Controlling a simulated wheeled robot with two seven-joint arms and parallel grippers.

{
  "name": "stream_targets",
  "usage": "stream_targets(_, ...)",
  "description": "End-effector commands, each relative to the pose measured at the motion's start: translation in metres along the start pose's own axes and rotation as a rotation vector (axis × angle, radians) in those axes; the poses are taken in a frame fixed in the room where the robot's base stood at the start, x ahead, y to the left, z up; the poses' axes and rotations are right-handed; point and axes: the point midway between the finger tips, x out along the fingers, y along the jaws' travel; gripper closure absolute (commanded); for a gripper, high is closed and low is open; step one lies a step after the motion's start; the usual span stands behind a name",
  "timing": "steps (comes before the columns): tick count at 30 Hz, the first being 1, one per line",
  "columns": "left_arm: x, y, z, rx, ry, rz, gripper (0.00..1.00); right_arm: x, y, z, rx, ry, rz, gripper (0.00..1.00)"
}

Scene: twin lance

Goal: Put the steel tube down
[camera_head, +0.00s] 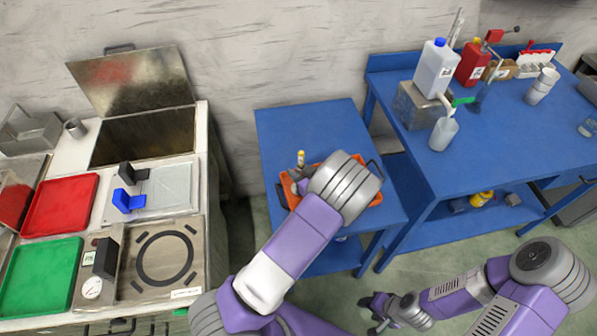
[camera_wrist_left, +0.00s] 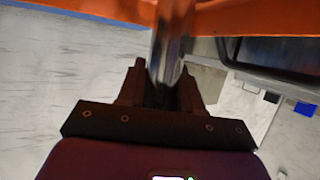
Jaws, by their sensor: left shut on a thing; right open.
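My left gripper (camera_wrist_left: 163,88) is shut on the steel tube (camera_wrist_left: 170,50), a shiny metal cylinder standing between its fingers in the left wrist view. An orange tray (camera_wrist_left: 250,20) crosses the top of that view, close to the tube. In the head view the orange tray (camera_head: 375,197) lies on the small blue table (camera_head: 290,125), and my left forearm and wrist cover much of it. I cannot tell whether the tube touches the tray. My right gripper (camera_head: 376,311) is open and empty, low over the floor.
A larger blue workbench (camera_head: 480,150) with bottles and cups stands to the right. A counter with a red tray (camera_head: 60,205) and a green tray (camera_head: 40,277) is at left. The small table's back part is clear.

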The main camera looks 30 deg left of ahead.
Motion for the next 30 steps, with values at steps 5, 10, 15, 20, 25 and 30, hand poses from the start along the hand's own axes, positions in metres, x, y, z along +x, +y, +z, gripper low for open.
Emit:
stream_targets(5, 0.002, 0.000, 0.004, 0.001, 0.000, 0.000, 0.64, 0.002, 0.001, 0.000, 0.000, 0.000, 0.000, 0.48)
stream_targets(10, 0.001, 0.000, 0.003, 0.000, 0.000, 0.000, 0.40, 0.001, 0.001, 0.000, 0.000, 0.000, 0.000, 0.48)
stream_targets(15, 0.001, 0.000, 0.003, 0.000, 0.000, 0.000, 0.40, 0.001, 0.001, 0.000, 0.000, 0.000, 0.000, 0.48)
stream_targets(20, -0.001, 0.000, -0.001, 0.000, 0.000, 0.001, 0.40, -0.001, 0.000, 0.000, 0.000, 0.000, 0.000, 0.48)
stream_targets(25, -0.025, 0.001, -0.002, 0.001, -0.001, 0.004, 0.40, -0.007, -0.003, 0.000, 0.000, 0.000, 0.000, 0.48)
stream_targets(30, -0.063, 0.001, -0.003, 0.001, -0.001, 0.004, 0.40, -0.016, -0.006, 0.001, 0.000, 0.000, 0.000, 0.48)
